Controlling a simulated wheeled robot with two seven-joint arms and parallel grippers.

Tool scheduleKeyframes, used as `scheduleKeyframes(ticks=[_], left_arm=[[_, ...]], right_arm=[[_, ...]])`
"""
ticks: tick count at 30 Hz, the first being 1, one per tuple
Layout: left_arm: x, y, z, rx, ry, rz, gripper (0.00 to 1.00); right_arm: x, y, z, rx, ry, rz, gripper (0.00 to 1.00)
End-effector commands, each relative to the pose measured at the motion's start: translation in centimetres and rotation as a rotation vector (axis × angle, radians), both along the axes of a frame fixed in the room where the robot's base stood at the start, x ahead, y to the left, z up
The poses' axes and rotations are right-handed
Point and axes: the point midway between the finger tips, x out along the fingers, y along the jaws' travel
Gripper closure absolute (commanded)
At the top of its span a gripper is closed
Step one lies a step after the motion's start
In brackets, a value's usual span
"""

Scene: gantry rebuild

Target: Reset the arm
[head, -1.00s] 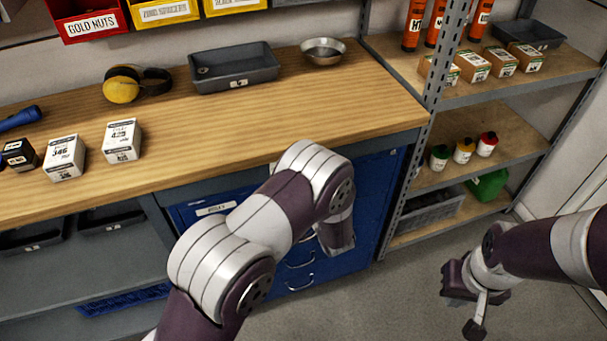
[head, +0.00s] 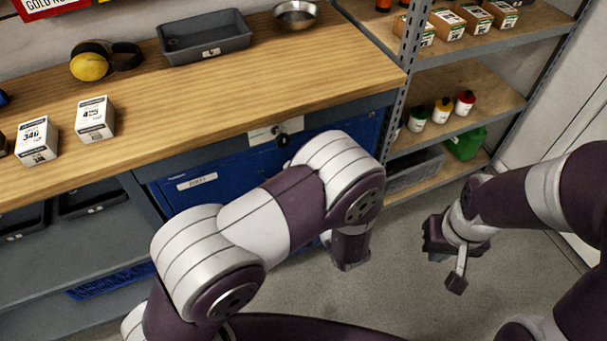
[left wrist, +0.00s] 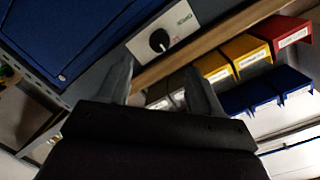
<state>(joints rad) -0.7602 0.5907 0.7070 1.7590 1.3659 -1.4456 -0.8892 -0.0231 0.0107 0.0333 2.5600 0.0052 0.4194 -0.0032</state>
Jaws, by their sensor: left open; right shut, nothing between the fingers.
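My left arm (head: 290,205) reaches up from the bottom of the head view, bends at the elbow and drops in front of the blue drawer cabinet. Its gripper is hidden there. In the left wrist view my left gripper (left wrist: 157,66) has its two grey fingers spread, with nothing held between them. My right arm (head: 545,195) comes in from the right. My right gripper (head: 453,258) hangs above the grey floor in front of the shelf rack, shut and empty.
The wooden bench (head: 230,95) carries a grey tray (head: 205,45), a metal bowl (head: 296,15), ear defenders (head: 92,62) and white boxes (head: 95,118). A blue drawer cabinet (head: 215,185) stands below, beside a black knob (head: 282,140). The metal shelf rack (head: 405,75) is at right. Floor between is clear.

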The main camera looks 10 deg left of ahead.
Motion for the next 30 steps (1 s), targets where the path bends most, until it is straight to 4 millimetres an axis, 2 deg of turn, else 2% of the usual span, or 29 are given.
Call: scheduleKeyframes(ticks=[13, 15, 17, 18, 20, 21, 23, 25, 27, 30], left_arm=[[0.0, 0.0, -0.1, -0.014, -0.007, 0.001, 0.35], [0.1, -0.5, -1.7, -0.112, 0.025, -0.014, 0.35], [-0.2, -2.0, -4.8, -0.245, 0.125, -0.075, 0.35], [-0.9, -3.7, -7.0, -0.361, 0.235, -0.133, 0.35], [-2.6, -6.5, -8.5, -0.56, 0.435, -0.205, 0.35], [-4.3, -7.5, -8.0, -0.682, 0.585, -0.222, 0.35], [-7.5, -7.4, -5.6, -0.82, 0.809, -0.205, 0.35], [-11.7, -4.5, -0.8, -0.893, 1.038, -0.133, 0.35], [-14.8, -0.6, 3.4, -0.891, 1.163, -0.052, 0.35], [-17.1, 4.6, 8.5, -0.866, 1.199, 0.027, 0.35]], right_arm=[[0.0, 0.0, 0.0, 0.0, 0.0, 0.0, 1.0], [0.0, 0.0, 0.0, 0.0, 0.0, 0.0, 1.0], [0.0, 0.0, 0.0, 0.0, 0.0, 0.0, 1.0], [0.0, 0.0, 0.0, 0.0, 0.0, 0.0, 1.0], [0.0, 0.0, 0.6, 0.0, 0.0, 0.0, 1.0], [0.0, 0.0, 1.4, 0.0, 0.0, 0.0, 1.0], [0.0, 0.0, 2.8, 0.0, 0.0, 0.0, 1.0], [0.0, 0.0, 4.6, 0.0, 0.0, 0.0, 1.0], [0.0, 0.0, 5.8, 0.0, -0.001, 0.0, 1.0], [0.0, 0.0, 7.4, 0.0, 0.0, 0.0, 1.0]])
